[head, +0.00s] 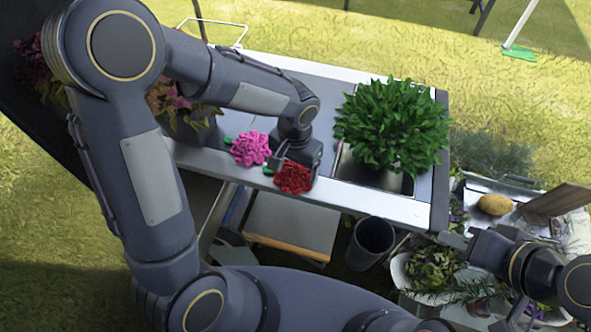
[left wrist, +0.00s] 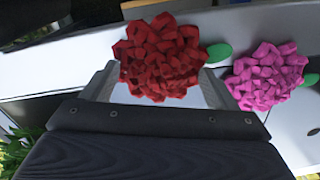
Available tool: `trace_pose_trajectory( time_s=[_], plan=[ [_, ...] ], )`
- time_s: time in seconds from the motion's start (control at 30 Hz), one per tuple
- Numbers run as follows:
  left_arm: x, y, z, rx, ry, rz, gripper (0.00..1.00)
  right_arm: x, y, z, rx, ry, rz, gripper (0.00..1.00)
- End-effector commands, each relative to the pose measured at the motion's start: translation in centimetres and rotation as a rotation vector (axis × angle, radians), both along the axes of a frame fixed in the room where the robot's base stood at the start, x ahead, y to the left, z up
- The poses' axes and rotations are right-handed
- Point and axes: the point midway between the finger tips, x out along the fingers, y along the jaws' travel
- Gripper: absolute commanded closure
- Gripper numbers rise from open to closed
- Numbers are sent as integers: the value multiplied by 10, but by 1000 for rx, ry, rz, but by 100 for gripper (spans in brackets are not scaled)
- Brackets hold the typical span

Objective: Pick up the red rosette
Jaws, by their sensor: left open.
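The red rosette (head: 294,178) lies at the near edge of the metal-topped table. My left gripper (head: 290,165) is right at it, coming from above. In the left wrist view the red rosette (left wrist: 162,57) sits between the two open fingertips (left wrist: 160,88), which are spread on either side of it. I cannot tell whether the fingers touch it. A pink rosette (head: 250,148) with a green leaf lies just left of it; it also shows in the left wrist view (left wrist: 267,76). My right gripper (head: 462,240) is at the lower right, away from the rosettes.
A leafy green plant (head: 392,125) stands in the table's sink at right. A potted purple plant (head: 185,108) is behind my left arm. A dark bucket (head: 371,240) and a stool (head: 292,222) stand below the table's front edge. A potato (head: 495,204) lies on a side surface.

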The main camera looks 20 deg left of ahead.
Motion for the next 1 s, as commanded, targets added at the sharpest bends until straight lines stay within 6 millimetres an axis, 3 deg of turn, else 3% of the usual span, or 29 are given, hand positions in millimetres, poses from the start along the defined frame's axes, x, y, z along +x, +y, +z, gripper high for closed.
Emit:
trace_pose_trajectory(
  time_s=[0.1,0.37,0.7,1.0],
  plan=[
    [0,0,-11,0,1,0,19,0,0,0,0,0,0,68],
    [0,0,-12,-1,-2,1,21,0,0,0,0,0,0,68],
    [0,0,-12,-1,-1,0,65,0,0,0,0,0,0,68],
    [0,0,-11,-2,-2,0,67,0,0,0,0,0,0,68]
  ],
)
